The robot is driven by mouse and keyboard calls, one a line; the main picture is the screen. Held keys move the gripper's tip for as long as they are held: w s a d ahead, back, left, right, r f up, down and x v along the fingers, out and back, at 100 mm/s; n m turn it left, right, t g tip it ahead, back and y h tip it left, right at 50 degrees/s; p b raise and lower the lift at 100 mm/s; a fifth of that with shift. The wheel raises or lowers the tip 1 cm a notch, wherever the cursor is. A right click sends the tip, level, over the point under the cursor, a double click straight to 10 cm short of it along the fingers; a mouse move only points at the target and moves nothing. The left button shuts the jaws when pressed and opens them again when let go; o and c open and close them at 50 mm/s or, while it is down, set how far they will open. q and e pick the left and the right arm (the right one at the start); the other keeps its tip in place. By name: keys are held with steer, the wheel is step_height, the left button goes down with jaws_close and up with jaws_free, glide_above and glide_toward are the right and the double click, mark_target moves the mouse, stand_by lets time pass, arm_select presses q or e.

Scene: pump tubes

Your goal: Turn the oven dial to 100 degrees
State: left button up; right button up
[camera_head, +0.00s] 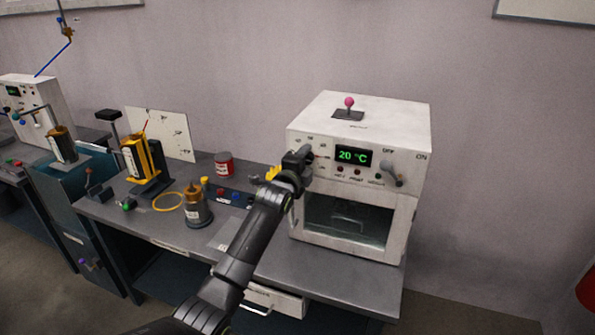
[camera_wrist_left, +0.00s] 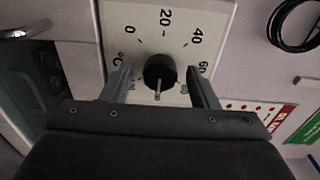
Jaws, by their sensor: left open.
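The white oven (camera_head: 395,115) stands on the bench, its green display (camera_head: 354,156) reading 20 °C. In the left wrist view the oven dial (camera_wrist_left: 160,70) is a round black knob on a pale scale plate (camera_wrist_left: 145,20) marked 0, 20, 40, 60 and on; the lower marks are partly hidden. A thin metallic pointer or pin shows at the knob's lower side. My left gripper (camera_head: 303,160) is at the left of the oven's front and covers the dial in the head view. Its open fingers (camera_wrist_left: 160,80) stand on either side of the knob, with gaps visible. My right gripper is not in view.
Left of the arm are a red can (camera_head: 224,165), a metal canister (camera_head: 196,207) and a yellow ring (camera_head: 168,202) on the bench.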

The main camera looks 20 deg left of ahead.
arm_select(q)
steer(key=s+a+b, duration=0.1)
steer(key=s+b, duration=0.2)
steer(key=s, duration=1.4)
steer(key=shift+s+r, duration=0.15)
steer(key=shift+r, duration=0.05)
